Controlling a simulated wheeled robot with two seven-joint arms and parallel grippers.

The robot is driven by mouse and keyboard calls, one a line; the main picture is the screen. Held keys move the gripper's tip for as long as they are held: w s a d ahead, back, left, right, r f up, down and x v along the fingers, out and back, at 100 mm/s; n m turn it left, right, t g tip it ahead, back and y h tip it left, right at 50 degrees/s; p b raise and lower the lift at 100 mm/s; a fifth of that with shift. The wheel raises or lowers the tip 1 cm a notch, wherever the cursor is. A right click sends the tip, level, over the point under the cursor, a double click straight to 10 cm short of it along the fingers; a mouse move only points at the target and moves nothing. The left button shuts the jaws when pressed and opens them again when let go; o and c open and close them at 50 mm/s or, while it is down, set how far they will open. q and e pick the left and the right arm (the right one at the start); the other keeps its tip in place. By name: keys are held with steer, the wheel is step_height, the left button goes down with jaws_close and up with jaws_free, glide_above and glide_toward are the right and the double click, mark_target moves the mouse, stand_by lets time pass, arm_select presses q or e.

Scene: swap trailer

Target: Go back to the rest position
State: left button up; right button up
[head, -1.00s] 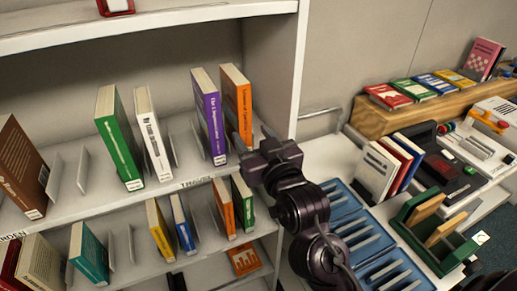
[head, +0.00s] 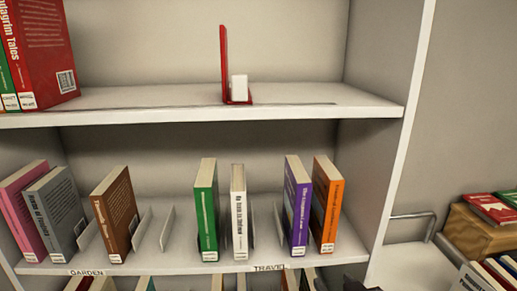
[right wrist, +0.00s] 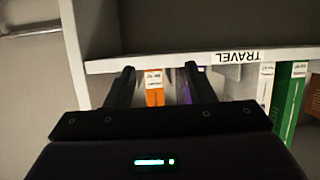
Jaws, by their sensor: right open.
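My right gripper (right wrist: 160,82) is open in the right wrist view, its two dark fingers pointing toward the shelf edge. An orange book (right wrist: 154,90) shows between the fingers and a purple book (right wrist: 186,88) is partly hidden by one finger. Nothing is clearly held. In the head view the orange book (head: 327,205) and purple book (head: 297,205) stand side by side on the middle shelf. Only a small dark piece, likely of my right arm, shows at the bottom edge there. My left gripper is in neither view.
The middle shelf (head: 150,268) also holds green (head: 206,210), white (head: 239,212) and brown (head: 114,214) books with metal dividers. A red bookend (head: 225,65) stands on the upper shelf. The shelf's side post (head: 408,130) is on the right, with a book-topped side table beyond.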

steer(key=s+d+f+g+h, duration=0.1)
steer(key=s+d+f+g, duration=0.1)
steer(key=s+f+g, duration=1.05)
steer(key=s+f+n, duration=0.1)
steer(key=s+f, duration=0.2)
steer(key=f, duration=1.5)
steer(key=s+f, duration=0.2)
steer(key=f, duration=1.7)
steer(key=s+d+f, duration=0.2)
steer(key=s+f, duration=0.5)
steer(key=s, duration=0.2)
steer(key=s+d+f, duration=0.2)
steer(key=s+f, duration=0.6)
steer(key=s, duration=0.1)
steer(key=shift+s, duration=0.25)
